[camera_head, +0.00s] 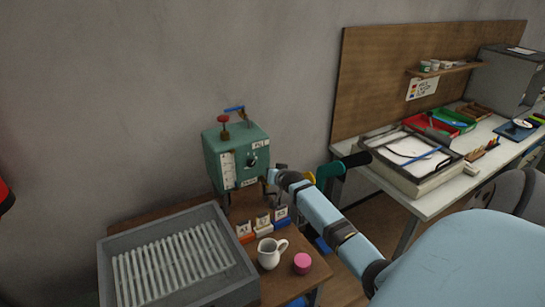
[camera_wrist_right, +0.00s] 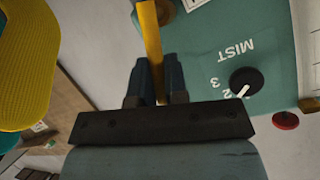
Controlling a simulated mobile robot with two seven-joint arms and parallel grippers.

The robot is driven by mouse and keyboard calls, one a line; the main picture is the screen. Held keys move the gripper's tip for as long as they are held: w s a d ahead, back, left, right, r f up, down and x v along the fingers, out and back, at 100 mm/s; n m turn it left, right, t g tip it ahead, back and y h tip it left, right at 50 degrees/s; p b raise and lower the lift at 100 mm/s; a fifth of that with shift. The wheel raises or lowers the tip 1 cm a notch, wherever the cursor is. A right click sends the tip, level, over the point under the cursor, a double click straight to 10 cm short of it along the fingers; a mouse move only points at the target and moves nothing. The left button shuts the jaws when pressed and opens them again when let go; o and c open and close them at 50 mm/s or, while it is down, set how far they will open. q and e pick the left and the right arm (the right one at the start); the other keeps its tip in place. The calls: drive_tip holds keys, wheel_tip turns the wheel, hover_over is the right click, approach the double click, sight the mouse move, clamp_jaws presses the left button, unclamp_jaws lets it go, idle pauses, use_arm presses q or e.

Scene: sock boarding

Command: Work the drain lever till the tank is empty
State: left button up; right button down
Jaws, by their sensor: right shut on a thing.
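The green tank (camera_head: 240,155) stands at the back of the small wooden table, with a pale gauge strip (camera_head: 228,170) on its front and a dark dial (camera_head: 252,161). In the right wrist view its green face (camera_wrist_right: 225,50) shows the word MIST and the dial (camera_wrist_right: 246,82). My right gripper (camera_wrist_right: 157,85) is shut on a yellow bar, which I take to be the drain lever (camera_wrist_right: 150,35). In the head view the gripper (camera_head: 272,177) is at the tank's lower right, and the lever cannot be made out there. The water level is too small to read. My left gripper is out of view.
A grey ribbed tray (camera_head: 110,262) fills the table's left part. A workbench (camera_head: 430,207) stands at the right.

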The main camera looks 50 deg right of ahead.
drive_tip(key=c, duration=1.2)
unclamp_jaws()
drive_tip(key=shift+o, duration=0.2)
drive_tip(key=v, duration=1.3)
drive_tip(key=shift+s+a+b, duration=0.15)
drive_tip(key=shift+s+b, duration=0.2)
drive_tip(key=shift+b, duration=0.1)
drive_tip(key=shift+r, duration=0.15)
